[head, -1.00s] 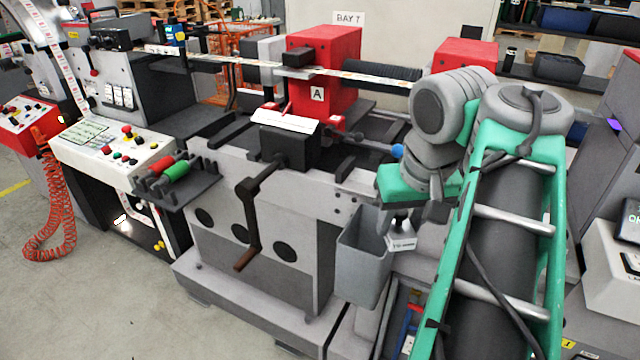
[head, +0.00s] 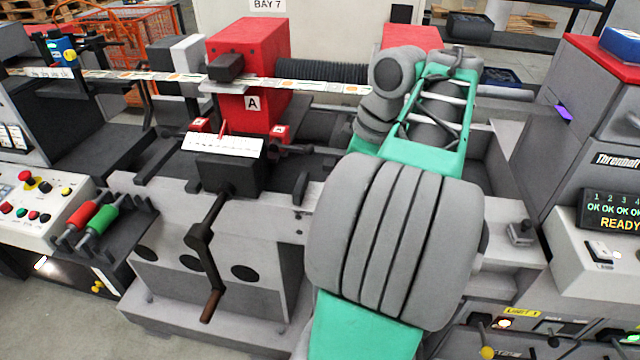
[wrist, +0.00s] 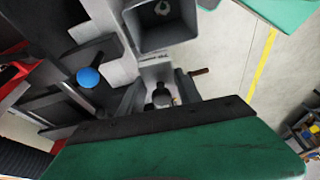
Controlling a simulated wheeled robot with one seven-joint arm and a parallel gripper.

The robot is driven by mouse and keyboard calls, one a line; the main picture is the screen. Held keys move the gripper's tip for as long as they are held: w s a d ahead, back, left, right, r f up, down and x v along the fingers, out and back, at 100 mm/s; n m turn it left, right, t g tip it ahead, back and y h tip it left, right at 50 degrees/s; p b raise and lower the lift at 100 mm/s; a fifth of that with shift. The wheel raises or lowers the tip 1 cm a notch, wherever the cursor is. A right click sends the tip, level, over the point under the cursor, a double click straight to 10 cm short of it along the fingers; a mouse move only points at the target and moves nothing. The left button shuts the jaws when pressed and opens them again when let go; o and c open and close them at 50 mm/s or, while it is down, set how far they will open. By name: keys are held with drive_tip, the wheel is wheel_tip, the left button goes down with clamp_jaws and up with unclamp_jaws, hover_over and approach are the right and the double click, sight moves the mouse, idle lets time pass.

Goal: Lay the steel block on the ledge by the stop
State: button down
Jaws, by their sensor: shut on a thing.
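In the wrist view my gripper (wrist: 160,88) is shut on the steel block (wrist: 155,66), a light grey piece with dark lettering. Fingers and block are partly covered by the dark bar and green part of my wrist. In the head view my own arm hides the gripper and block. A small grey fixture (head: 520,233) stands on a grey surface (head: 505,257) right of my arm. I cannot tell for sure whether these are the stop and the ledge.
The grey open bin (wrist: 160,38) is close to the block in the wrist view. A blue knob (wrist: 88,77) is to its left. The crank (head: 203,245) sticks out of the bench front. A red housing marked A (head: 247,75) and a printed web (head: 300,84) lie behind.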

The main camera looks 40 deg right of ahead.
drive_tip(key=shift+n, duration=0.4)
drive_tip(key=w+d+f, duration=0.2)
drive_tip(key=w+f, duration=0.1)
drive_tip(key=w, duration=0.1)
drive_tip(key=w+d+f+b, duration=0.1)
drive_tip(key=w+d+f, duration=0.1)
drive_tip(key=w+f, duration=0.1)
drive_tip(key=w+d+f+b, duration=0.1)
drive_tip(key=w+f, duration=0.2)
drive_tip(key=w, duration=0.2)
drive_tip(key=shift+w+d+f, duration=0.1)
drive_tip(key=shift+d+f, duration=0.1)
drive_tip(key=shift+d, duration=0.2)
drive_tip(key=x, duration=0.1)
drive_tip(key=b+x, duration=0.1)
drive_tip(key=x, duration=0.1)
drive_tip(key=shift+d, duration=0.3)
drive_tip(key=shift+f, duration=0.35)
drive_tip(key=shift+f+b, duration=0.2)
drive_tip(key=shift+b, duration=0.1)
drive_tip(key=c, duration=0.8)
unclamp_jaws()
drive_tip(key=shift+c, duration=0.2)
